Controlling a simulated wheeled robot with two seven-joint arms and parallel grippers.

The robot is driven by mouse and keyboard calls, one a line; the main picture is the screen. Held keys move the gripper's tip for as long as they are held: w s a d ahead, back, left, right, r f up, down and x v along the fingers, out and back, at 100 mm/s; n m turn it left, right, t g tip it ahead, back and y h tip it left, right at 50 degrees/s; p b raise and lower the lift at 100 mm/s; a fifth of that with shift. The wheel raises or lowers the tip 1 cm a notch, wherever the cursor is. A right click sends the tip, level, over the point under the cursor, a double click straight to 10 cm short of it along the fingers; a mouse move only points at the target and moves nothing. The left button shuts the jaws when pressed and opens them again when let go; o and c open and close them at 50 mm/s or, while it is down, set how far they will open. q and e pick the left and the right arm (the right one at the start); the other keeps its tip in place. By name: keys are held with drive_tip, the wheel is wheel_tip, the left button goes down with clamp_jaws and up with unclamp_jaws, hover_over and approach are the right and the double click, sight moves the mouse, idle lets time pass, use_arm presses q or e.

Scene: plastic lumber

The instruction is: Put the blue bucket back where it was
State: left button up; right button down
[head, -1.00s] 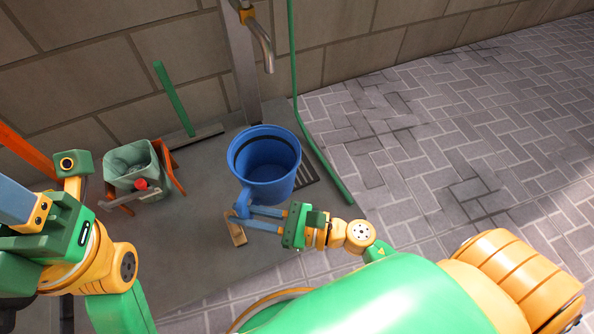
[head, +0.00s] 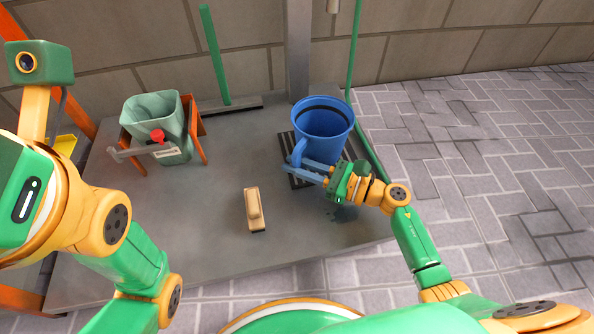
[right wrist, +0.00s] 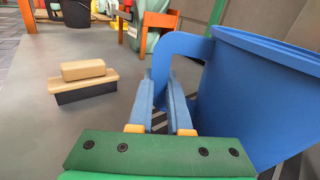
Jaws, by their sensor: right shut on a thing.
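The blue bucket (head: 322,128) stands upright on or just over a dark slotted drain grate (head: 292,172), below the tap post. My right gripper (head: 306,170) is shut on the bucket's handle, on the side facing me. In the right wrist view the two blue fingers (right wrist: 163,105) lie either side of the handle (right wrist: 172,45), with the bucket body (right wrist: 265,90) to the right. I cannot tell whether the bucket's base touches the grate. My left arm is at the left edge of the head view; its fingers are not in view.
A wooden-handled brush (head: 253,208) lies on the grey slab; it also shows in the right wrist view (right wrist: 83,76). A grey-green container (head: 152,118) sits in an orange-legged stand at left. A green-handled broom (head: 215,60) leans on the wall. A green hose (head: 353,60) hangs right of the post.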

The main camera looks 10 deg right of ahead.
drive_tip(key=shift+f, duration=0.1)
drive_tip(key=c, duration=0.9)
unclamp_jaws()
drive_tip(key=shift+o, duration=0.2)
